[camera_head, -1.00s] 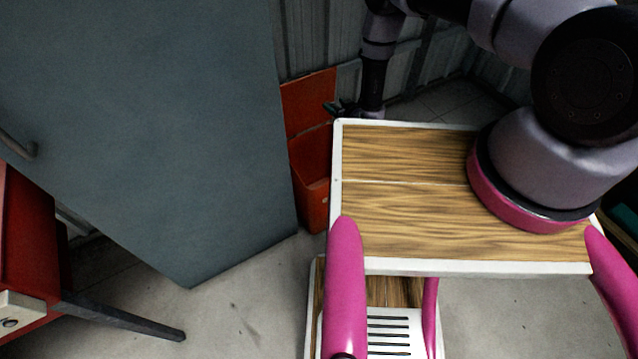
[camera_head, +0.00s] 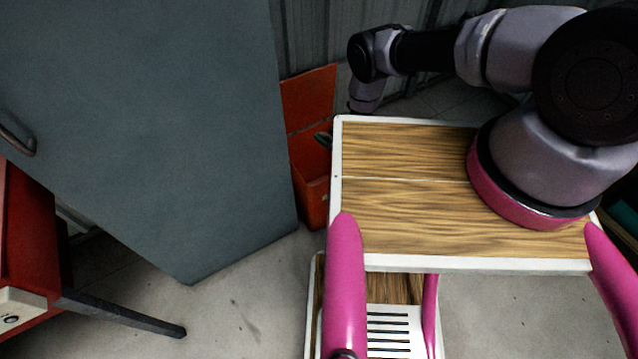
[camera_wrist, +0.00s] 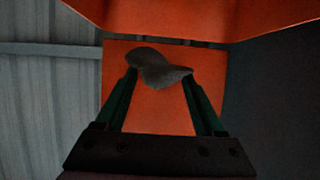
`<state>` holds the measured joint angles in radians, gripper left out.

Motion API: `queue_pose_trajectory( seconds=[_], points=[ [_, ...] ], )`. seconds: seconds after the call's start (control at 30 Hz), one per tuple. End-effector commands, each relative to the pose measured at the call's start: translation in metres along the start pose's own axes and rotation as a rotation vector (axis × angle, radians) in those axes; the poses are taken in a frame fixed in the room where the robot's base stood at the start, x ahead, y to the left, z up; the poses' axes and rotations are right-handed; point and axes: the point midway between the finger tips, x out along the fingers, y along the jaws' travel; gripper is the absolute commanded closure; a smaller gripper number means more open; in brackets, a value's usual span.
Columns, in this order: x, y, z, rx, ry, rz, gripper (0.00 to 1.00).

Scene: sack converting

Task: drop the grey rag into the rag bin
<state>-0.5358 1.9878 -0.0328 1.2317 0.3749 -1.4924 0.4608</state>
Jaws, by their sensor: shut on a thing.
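The rag bin (camera_head: 310,187) is an orange-red box with an upright panel behind it, standing on the floor between the grey cabinet door and my wooden deck. In the wrist view, my gripper (camera_wrist: 160,78) is shut on the grey rag (camera_wrist: 157,68), a crumpled piece between the fingertips. Orange surfaces of the bin (camera_wrist: 150,112) lie behind and above the rag; how far the rag is from them is unclear. In the head view only a dark tip of my gripper (camera_head: 323,139) shows at the bin; the rag cannot be made out there.
A grey cabinet door (camera_head: 150,130) stands close on the bin's left. A corrugated metal wall (camera_head: 305,35) is behind it. A red cabinet or drawer unit (camera_head: 30,235) stands at lower left. Bare floor (camera_head: 250,290) lies in front.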

Motion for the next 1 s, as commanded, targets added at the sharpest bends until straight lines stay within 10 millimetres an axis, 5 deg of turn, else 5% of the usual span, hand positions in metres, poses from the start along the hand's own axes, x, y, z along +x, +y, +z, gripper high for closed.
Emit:
queue_pose_trajectory(
  seconds=[0.27, 0.3, 0.37, 0.73, 1.0],
  points=[
    [0.001, 0.000, 0.001, 0.000, 0.001, 0.000, 0.85],
    [0.001, 0.000, 0.001, 0.000, 0.001, 0.000, 0.22],
    [0.001, 0.000, 0.001, 0.000, 0.001, 0.000, 0.00],
    [-0.007, 0.001, 0.002, 0.001, -0.002, 0.002, 0.00],
    [-0.058, 0.001, 0.001, 0.004, -0.003, 0.003, 0.00]
  ],
)
